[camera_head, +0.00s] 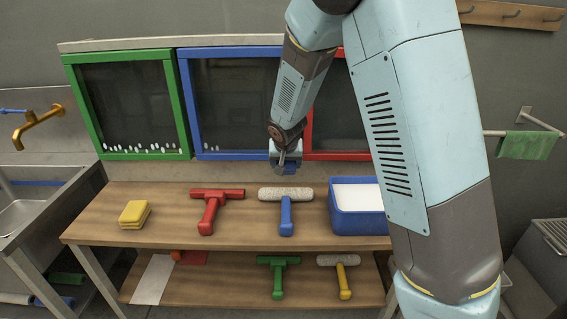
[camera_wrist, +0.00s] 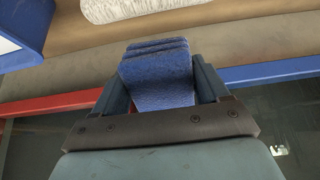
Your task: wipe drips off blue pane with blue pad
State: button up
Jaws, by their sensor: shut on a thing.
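The blue pane (camera_head: 232,95) is a dark panel in a blue frame, between a green-framed and a red-framed pane on the back wall. A few white drips (camera_head: 211,148) show low at its left; some also show in the wrist view (camera_wrist: 279,149). My gripper (camera_head: 287,161) is shut on the blue pad (camera_wrist: 158,75), which sits between the fingers. It is at the lower right corner of the blue frame, beside the red frame. My arm hides part of the blue pane's right side. I cannot tell whether the pad touches the frame.
On the wooden bench (camera_head: 170,231) below are a yellow sponge (camera_head: 134,214), a red squeegee (camera_head: 211,208), a blue-handled roller (camera_head: 286,207) and a blue tub (camera_head: 357,221) with white contents. The green pane (camera_head: 128,105) has several drips. A sink and brass tap (camera_head: 38,124) stand left.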

jog(key=shift+a, duration=0.15)
jog(key=a, duration=2)
jog(key=shift+w+a, duration=0.3)
jog(key=shift+w, duration=0.05)
dwell(1.6)
jog(key=a, duration=0.6)
jog(key=shift+w+a, duration=0.15)
jog(key=shift+a, duration=0.25)
dwell(0.3)
jog(key=s, duration=0.7)
dwell(0.6)
